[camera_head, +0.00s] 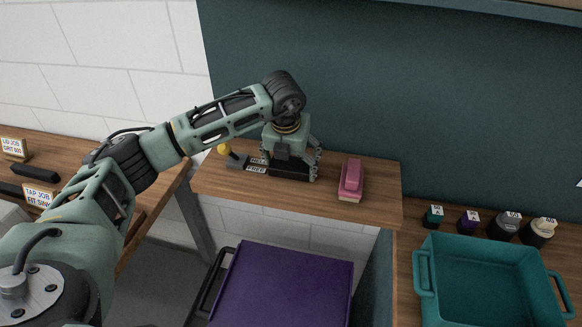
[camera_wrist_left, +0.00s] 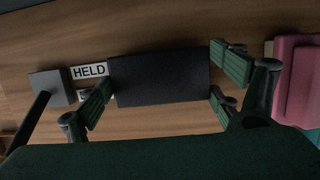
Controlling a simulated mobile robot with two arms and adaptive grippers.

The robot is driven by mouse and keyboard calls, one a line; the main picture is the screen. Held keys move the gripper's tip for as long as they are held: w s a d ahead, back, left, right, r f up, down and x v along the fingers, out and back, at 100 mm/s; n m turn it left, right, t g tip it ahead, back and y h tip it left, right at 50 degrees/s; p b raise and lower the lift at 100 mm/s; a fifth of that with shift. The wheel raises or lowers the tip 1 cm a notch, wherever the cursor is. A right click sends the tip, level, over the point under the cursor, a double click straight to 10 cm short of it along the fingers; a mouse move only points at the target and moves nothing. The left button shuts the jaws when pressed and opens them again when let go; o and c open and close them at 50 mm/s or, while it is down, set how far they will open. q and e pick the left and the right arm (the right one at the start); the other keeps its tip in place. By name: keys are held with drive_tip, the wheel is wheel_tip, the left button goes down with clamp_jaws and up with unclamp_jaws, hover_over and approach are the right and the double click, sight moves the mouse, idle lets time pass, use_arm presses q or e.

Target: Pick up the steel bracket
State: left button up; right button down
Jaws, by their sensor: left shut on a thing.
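My left gripper (camera_head: 292,172) points down over the wooden shelf and is shut on a dark, flat rectangular piece (camera_wrist_left: 160,78), which I take to be the steel bracket. In the left wrist view the fingers (camera_wrist_left: 165,92) stand at its left and right ends. The piece also shows as a black block (camera_head: 289,168) under the gripper in the head view. Its full shape is hidden, and I cannot tell whether it touches the shelf. My right gripper is not in view.
A lever with a yellow knob (camera_head: 224,149) and a HELD label (camera_wrist_left: 89,71) stand left of the gripper. A pink block (camera_head: 351,178) lies close on its right. A dark wall rises behind. A purple lid (camera_head: 285,285) and teal crate (camera_head: 427,283) are lower down.

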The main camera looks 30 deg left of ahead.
use_arm(q)
drive_tip(key=shift+w+r, duration=0.1)
drive_tip(key=c, duration=0.5)
drive_tip(key=shift+r, duration=0.15)
drive_tip(key=shift+c, duration=0.2)
